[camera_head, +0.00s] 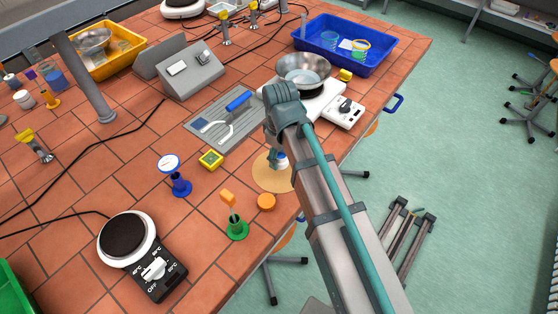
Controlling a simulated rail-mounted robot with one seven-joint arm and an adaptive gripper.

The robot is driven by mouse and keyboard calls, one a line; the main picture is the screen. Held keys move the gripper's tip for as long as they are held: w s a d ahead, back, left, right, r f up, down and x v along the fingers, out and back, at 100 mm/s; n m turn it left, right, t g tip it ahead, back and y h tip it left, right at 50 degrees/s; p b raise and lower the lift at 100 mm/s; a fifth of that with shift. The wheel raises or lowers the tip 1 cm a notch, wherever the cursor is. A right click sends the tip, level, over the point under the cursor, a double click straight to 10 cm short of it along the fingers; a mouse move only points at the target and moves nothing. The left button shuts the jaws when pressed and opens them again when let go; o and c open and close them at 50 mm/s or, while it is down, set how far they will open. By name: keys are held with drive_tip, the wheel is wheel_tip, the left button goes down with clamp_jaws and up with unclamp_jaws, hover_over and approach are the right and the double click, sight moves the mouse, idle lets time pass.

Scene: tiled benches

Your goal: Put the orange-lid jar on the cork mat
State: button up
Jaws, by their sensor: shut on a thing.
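The cork mat (268,178) is a round tan disc near the bench's front edge, partly covered by my arm. My gripper (281,154) is over the mat's right part, with its fingers mostly hidden by my own arm. It is shut on a small pale, bluish thing (281,161), which looks like the jar. Its lid is hidden, and I cannot tell whether it touches the mat. A squat orange round piece (266,202) sits just in front of the mat, apart from the gripper; no jar body shows under it.
A green stand with an orange top (236,229), a blue stand (180,185) and a yellow square box (211,159) are left of the mat. A hotplate (127,238) is front left. A metal bowl (305,70) and blue tray (345,46) stand behind.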

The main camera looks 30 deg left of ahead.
sight(279, 163)
drive_tip(key=shift+a+f, duration=0.25)
drive_tip(key=shift+f+p, duration=0.4)
drive_tip(key=shift+f, duration=1.15)
drive_tip(key=shift+f, duration=0.15)
drive_tip(key=o, duration=1.2)
drive_tip(key=shift+c, duration=0.2)
wheel_tip(279, 163, up, 12)
drive_tip(key=b, duration=0.2)
drive_tip(key=shift+b, duration=0.3)
